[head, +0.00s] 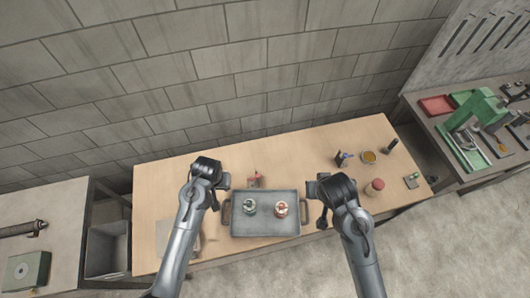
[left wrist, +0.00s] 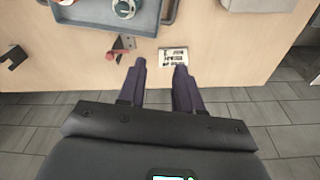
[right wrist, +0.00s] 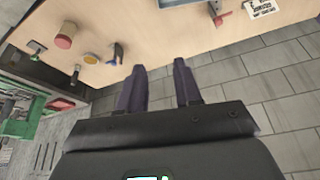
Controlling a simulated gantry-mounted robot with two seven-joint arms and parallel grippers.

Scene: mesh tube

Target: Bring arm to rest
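My left gripper (head: 223,182) hangs at the left rear of a grey tray (head: 265,226). Its two fingers (left wrist: 160,66) are apart with nothing between them in the left wrist view. My right gripper (head: 312,190) is just right of the tray. Its fingers (right wrist: 160,68) are also apart and empty in the right wrist view. Both grippers appear clear of the table objects. In the tray sit a green-and-white round item (head: 250,206) and a reddish round item (head: 280,209), side by side and apart.
A small red tool (head: 254,179) lies behind the tray; a printed card (left wrist: 173,57) is near it. At the table's right are an amber dish (head: 368,157), a red-topped jar (head: 375,188) and small tools. A green machine (head: 483,108) stands on another bench. Bare wood (head: 185,185) is at left.

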